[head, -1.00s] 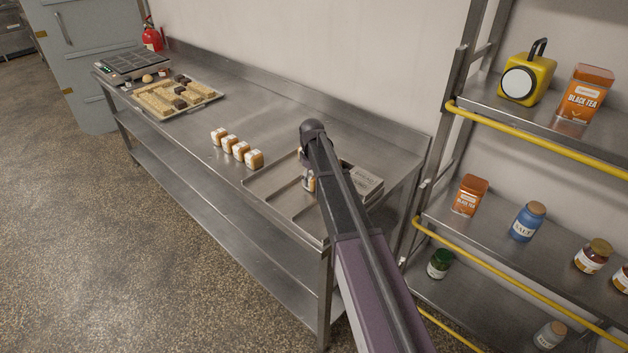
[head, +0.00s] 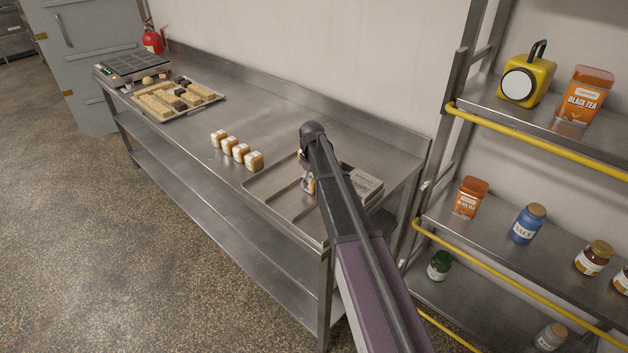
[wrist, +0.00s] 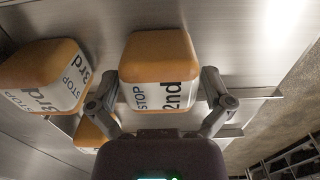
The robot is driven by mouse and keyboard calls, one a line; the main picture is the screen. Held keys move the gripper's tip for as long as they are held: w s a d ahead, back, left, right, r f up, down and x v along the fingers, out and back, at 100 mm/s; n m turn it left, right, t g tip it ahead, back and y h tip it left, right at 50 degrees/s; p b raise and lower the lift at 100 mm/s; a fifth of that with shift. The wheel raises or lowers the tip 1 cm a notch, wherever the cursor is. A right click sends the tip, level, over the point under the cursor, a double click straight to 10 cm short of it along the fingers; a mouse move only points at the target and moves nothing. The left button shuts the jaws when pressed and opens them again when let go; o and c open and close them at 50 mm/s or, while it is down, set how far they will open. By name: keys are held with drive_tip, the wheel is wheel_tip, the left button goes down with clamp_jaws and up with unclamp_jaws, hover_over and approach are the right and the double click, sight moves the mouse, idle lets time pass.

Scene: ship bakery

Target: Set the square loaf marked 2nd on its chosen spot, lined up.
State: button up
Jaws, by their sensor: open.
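The square loaf marked 2nd (wrist: 158,68), golden with a white label, is between the two fingers of my gripper (wrist: 160,84) in the wrist view. The fingers are apart, one on each side of it, and my gripper is open. A loaf marked 3rd (wrist: 45,75) sits close by on the left. Part of another loaf (wrist: 92,134) shows behind the left finger. In the head view my gripper is over the metal tray (head: 262,187), mostly hidden by my arm. A small part of a loaf (head: 310,186) shows beside the arm.
Several similar loaves stand in a row on the steel table (head: 285,120), left of the tray. A pale lettered block (head: 364,183) is right of my arm. A bread-filled tray (head: 215,97) lies farther left. A rack with a yellow rail (head: 540,130) stands at right.

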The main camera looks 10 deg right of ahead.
sight(312, 177)
wheel_tip(312, 177, up, 12)
drive_tip(key=p, duration=1.2)
drive_tip(key=shift+r, duration=0.1)
idle(0.7)
drive_tip(key=s+m, duration=0.7)
drive_tip(key=s, duration=2.2)
drive_tip(key=shift+s+d, duration=0.15)
drive_tip(key=shift+d, duration=0.2)
